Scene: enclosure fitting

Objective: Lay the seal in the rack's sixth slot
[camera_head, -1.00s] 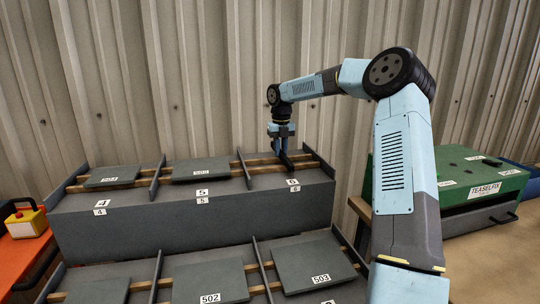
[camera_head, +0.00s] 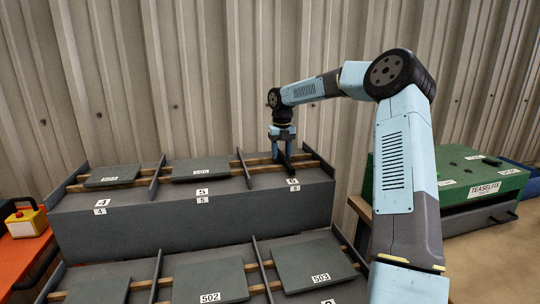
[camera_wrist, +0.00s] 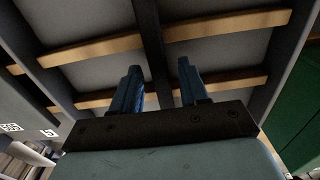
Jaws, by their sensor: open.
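The seal, a dark narrow strip (camera_wrist: 150,40), lies lengthwise across the two wooden rails of the rack's sixth slot in the wrist view. In the head view it shows as a thin dark bar (camera_head: 290,165) under the gripper. My gripper (camera_head: 284,152) is over slot 6 of the rack's upper tier (camera_head: 200,222). In the wrist view its two blue fingers (camera_wrist: 158,67) are apart, one on each side of the strip, with a gap to each. The near end of the strip is hidden by the gripper body.
Dark plates lie in slots 4 (camera_head: 112,176) and 5 (camera_head: 201,172). Plates labelled 502 (camera_head: 212,280) and 503 (camera_head: 314,262) lie in the lower tier. Upright dividers flank the sixth slot. A green TEASELFIX case (camera_head: 450,172) stands at right, and a corrugated wall is close behind.

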